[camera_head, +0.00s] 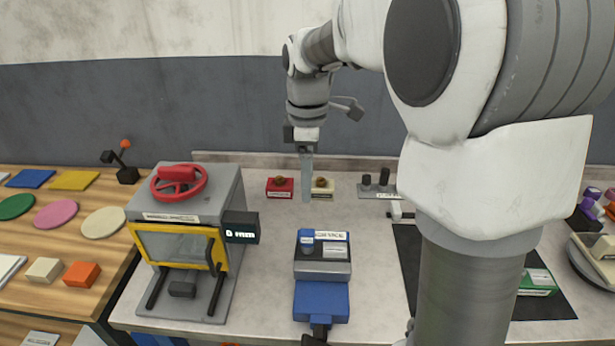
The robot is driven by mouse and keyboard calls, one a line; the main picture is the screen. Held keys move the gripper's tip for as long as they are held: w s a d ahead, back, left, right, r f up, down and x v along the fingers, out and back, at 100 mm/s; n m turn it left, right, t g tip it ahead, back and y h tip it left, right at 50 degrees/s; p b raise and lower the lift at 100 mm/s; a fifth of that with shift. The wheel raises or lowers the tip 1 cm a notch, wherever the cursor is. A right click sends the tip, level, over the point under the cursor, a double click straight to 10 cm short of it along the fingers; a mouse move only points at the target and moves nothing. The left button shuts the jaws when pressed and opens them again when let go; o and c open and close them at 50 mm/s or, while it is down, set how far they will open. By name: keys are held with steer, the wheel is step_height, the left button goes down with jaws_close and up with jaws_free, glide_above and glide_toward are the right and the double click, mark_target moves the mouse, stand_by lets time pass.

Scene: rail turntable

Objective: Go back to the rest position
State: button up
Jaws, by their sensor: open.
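My gripper (306,185) hangs from my arm over the back middle of the grey table (245,255), pointing down. Its fingers line up in one narrow strip from this side, and I see nothing held in them. A red block with a brown knob (280,187) is just left of the fingers. A cream block with a brown knob (322,187) is just right of them, partly covered by the fingers. I cannot tell whether the fingers touch either block. My arm's large white and grey links cover much of the right side.
A grey machine with a red handwheel (178,184) and yellow-framed window stands left. A blue device (321,300) sits at front middle. A grey plate with dark pegs (375,188) lies behind, a black mat (405,250) right. A wooden table (60,235) with coloured discs and blocks is far left.

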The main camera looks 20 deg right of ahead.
stand_by(0.4)
steer(key=s+r+m+t, duration=0.3)
steer(key=s+m+t, duration=0.2)
steer(key=s+m, duration=0.9)
steer(key=s, duration=0.6)
steer(key=shift+s+r+t, duration=0.15)
steer(key=shift+s+t, duration=0.1)
steer(key=shift+t, duration=0.05)
steer(key=c, duration=0.4)
steer(key=shift+d+m, duration=0.1)
steer(key=shift+m, duration=0.2)
steer(key=shift+d, duration=0.1)
